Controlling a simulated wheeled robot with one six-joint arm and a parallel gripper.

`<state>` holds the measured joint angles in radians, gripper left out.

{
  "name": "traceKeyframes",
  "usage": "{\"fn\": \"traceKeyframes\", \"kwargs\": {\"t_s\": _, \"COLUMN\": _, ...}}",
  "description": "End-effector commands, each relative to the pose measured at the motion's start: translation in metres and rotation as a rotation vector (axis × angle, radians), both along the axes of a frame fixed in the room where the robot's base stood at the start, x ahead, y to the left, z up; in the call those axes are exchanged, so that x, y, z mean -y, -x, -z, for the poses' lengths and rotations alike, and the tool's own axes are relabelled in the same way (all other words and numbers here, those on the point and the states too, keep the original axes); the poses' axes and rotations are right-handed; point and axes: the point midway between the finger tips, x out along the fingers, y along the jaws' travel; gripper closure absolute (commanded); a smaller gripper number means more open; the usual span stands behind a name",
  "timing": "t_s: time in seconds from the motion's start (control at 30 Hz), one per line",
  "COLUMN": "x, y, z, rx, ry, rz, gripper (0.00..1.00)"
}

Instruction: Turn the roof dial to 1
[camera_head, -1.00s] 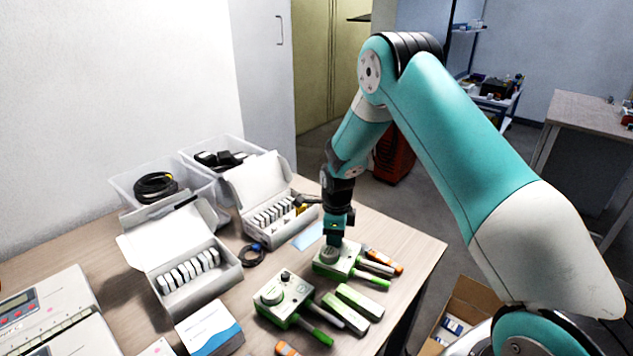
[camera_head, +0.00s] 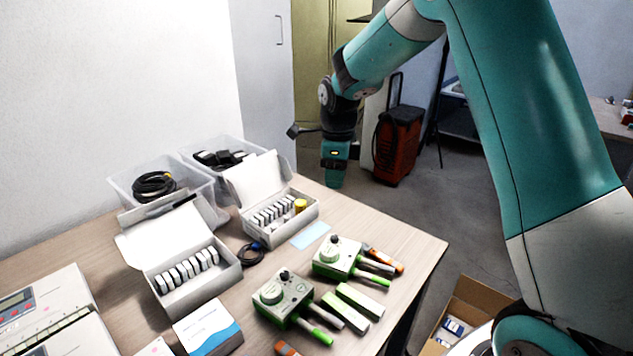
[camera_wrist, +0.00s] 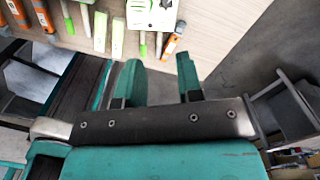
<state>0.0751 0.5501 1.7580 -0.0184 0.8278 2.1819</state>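Two grey-and-green sensor boxes lie on the table, each with a large round dial and a small dark knob on top. The far box (camera_head: 340,254) is near the right edge; the near box (camera_head: 288,302) is closer to me. Which one carries the roof dial, and where its pointer stands, is too small to read. My gripper (camera_head: 335,181) hangs in the air beyond the far box, near the table's back corner, touching nothing. In the wrist view its two teal fingers (camera_wrist: 158,62) are apart with nothing between them. A sensor box (camera_wrist: 150,12) is partly cut off at the top there.
Green bars (camera_head: 352,308) and an orange-tipped tool (camera_head: 384,259) lie beside the boxes. Open white cartons (camera_head: 196,279) and clear bins (camera_head: 166,208) fill the left and back. A blue card (camera_head: 310,236) lies flat behind the far box. A red case (camera_head: 397,143) stands on the floor.

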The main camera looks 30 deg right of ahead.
Motion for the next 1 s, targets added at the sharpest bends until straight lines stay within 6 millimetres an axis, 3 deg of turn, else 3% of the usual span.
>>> {"fn": "traceKeyframes", "kwargs": {"t_s": 0.6, "x": -0.083, "y": 0.08, "z": -0.06, "rx": 0.104, "ry": -0.078, "rz": -0.964, "gripper": 0.66}}
{"fn": "traceKeyframes", "kwargs": {"t_s": 0.8, "x": -0.098, "y": 0.101, "z": -0.069, "rx": 0.135, "ry": -0.089, "rz": -1.174, "gripper": 0.66}}
{"fn": "traceKeyframes", "kwargs": {"t_s": 1.0, "x": -0.104, "y": 0.109, "z": -0.072, "rx": 0.148, "ry": -0.094, "rz": -1.258, "gripper": 0.66}}
